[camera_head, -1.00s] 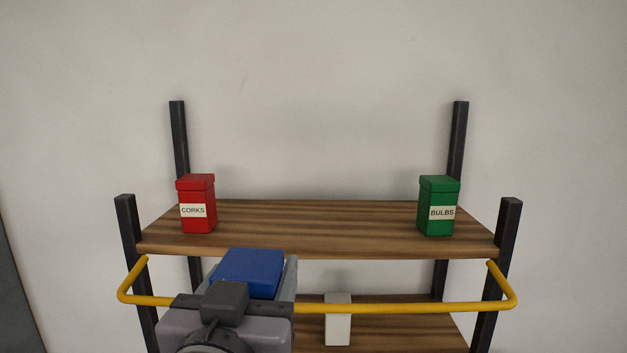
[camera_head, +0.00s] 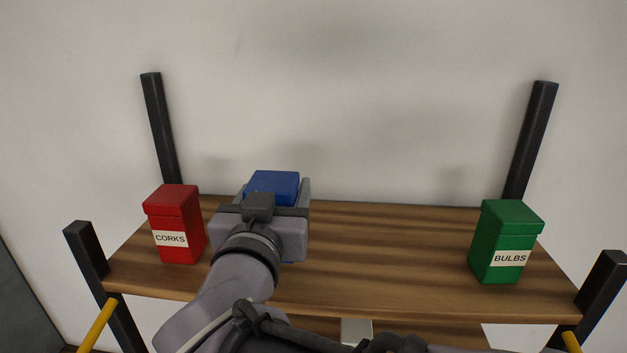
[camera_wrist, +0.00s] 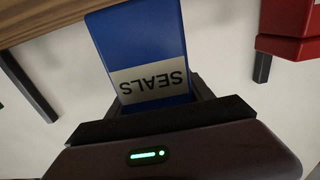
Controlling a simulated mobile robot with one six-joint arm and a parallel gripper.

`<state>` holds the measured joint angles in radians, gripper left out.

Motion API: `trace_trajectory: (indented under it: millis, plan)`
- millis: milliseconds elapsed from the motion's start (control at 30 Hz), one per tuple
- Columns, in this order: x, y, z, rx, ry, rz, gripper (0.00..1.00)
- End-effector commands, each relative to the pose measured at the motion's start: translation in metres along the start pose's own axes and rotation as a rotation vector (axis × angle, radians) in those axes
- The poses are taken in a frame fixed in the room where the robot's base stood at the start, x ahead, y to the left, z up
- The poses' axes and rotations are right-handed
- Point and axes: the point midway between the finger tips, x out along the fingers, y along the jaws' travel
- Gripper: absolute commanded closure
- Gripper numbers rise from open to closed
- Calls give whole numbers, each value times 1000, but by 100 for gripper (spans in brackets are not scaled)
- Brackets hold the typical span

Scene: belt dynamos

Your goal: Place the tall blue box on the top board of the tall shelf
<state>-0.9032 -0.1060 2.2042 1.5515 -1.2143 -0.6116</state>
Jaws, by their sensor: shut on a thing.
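The tall blue box (camera_head: 273,186) is between the fingers of my gripper (camera_head: 274,200), which is shut on it. In the head view the box is over the top board (camera_head: 390,250) of the tall shelf, left of the middle, with its lower part mostly hidden by my gripper and arm. In the wrist view the blue box (camera_wrist: 140,40) shows a pale label reading SEALS, upside down in the picture. I cannot tell whether its base touches the board.
A red box labelled CORKS (camera_head: 175,222) stands on the board close to the left of my gripper. A green box labelled BULBS (camera_head: 503,240) stands at the right end. Dark posts (camera_head: 531,140) rise at the corners. The board between gripper and green box is clear.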

Motion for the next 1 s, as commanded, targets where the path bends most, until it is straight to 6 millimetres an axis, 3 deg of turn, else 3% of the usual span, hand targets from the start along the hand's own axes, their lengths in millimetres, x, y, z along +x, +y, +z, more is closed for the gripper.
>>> trace_trajectory:
  millis: [233,400,800,833,933,1000]
  plan:
    - [43,-4,5,-2,-2,2,95]
    - [40,-5,37,-1,-1,-1,95]
    - [39,-5,44,1,2,-1,95]
    - [39,-5,44,1,1,-1,38]
    - [39,-5,43,1,1,-1,19]
    - [39,-5,43,1,1,-1,18]
